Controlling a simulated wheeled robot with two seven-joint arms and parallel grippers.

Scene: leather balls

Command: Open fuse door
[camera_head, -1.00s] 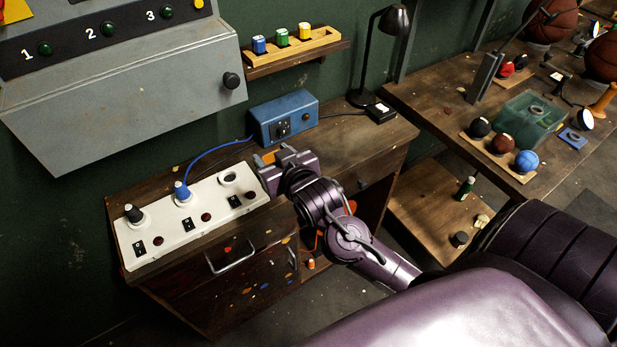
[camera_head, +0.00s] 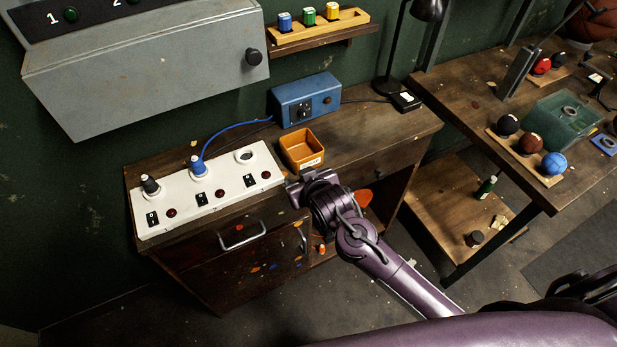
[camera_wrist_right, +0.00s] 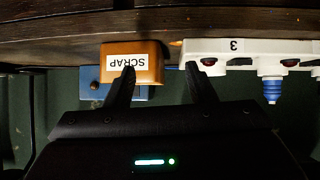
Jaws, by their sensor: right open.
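A grey metal wall box (camera_head: 150,75) with a broad sloping front face hangs at the upper left; this face looks closed. A round black knob (camera_head: 254,57) sits at its right end. Numbered green lamps line its top strip, partly cut off by the frame. My right gripper (camera_head: 303,180) is at the desk's front edge, just in front of an orange tray and well below and right of the knob. In the right wrist view its two dark fingers (camera_wrist_right: 165,82) are apart with nothing between them. My left gripper is not in view.
The desk (camera_head: 375,135) carries a white switch panel (camera_head: 225,190) with plugs, the orange tray (camera_head: 302,150) marked SCRAP and a blue box (camera_head: 307,98) with a blue cable. A wooden rack (camera_head: 318,32) with coloured blocks and a black lamp (camera_head: 388,82) stand near the wall box.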

